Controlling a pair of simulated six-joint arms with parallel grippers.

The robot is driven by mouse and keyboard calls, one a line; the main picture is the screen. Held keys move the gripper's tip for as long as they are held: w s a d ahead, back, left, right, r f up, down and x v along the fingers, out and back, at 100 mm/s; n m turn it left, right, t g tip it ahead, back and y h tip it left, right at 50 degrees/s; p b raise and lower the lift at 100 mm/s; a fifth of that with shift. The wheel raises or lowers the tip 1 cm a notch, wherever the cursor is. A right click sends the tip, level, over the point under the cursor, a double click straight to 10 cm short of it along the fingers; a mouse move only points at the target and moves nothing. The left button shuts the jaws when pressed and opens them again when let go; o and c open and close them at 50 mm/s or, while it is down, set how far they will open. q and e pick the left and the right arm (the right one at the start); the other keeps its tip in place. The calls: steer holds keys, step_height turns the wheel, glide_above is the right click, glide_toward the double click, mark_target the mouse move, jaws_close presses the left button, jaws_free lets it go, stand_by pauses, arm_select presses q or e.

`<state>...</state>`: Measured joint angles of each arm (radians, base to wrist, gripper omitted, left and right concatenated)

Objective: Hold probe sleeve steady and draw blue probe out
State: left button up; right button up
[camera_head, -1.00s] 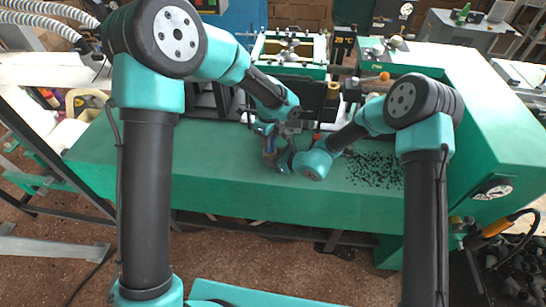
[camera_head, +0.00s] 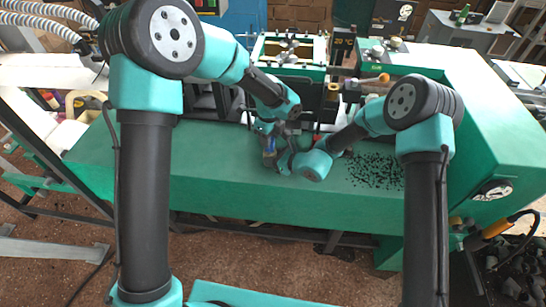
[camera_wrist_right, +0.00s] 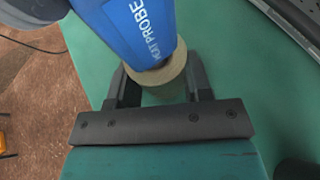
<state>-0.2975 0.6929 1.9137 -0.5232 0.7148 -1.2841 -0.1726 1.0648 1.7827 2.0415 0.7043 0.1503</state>
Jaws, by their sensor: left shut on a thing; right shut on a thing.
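The blue probe (camera_wrist_right: 128,28) has white lettering ending in "PROBE" and fills the upper part of the right wrist view. Its lower end meets the tan, round probe sleeve (camera_wrist_right: 165,82). My right gripper (camera_wrist_right: 160,68) is shut on the sleeve, one dark finger on each side. In the head view, the probe (camera_head: 269,146) is a small blue patch above the bench. My left gripper (camera_head: 268,131) is shut on it from above, its fingers hard to make out. My right gripper (camera_head: 284,160) is just below. How far the probe sits inside the sleeve is hidden.
The green bench top (camera_head: 215,165) is clear to the left of the grippers. Black granules (camera_head: 375,170) lie scattered on it at the right. Fixtures and a green-framed machine (camera_head: 290,52) stand behind the grippers. The bench's front edge drops to a brown floor.

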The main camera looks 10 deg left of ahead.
arm_select(q)
steer(key=shift+w+r, duration=0.1)
steer(key=shift+r, duration=2.45)
steer(key=shift+r, duration=1.35)
arm_select(e)
steer(key=o, duration=1.2)
steer(key=v, duration=1.2)
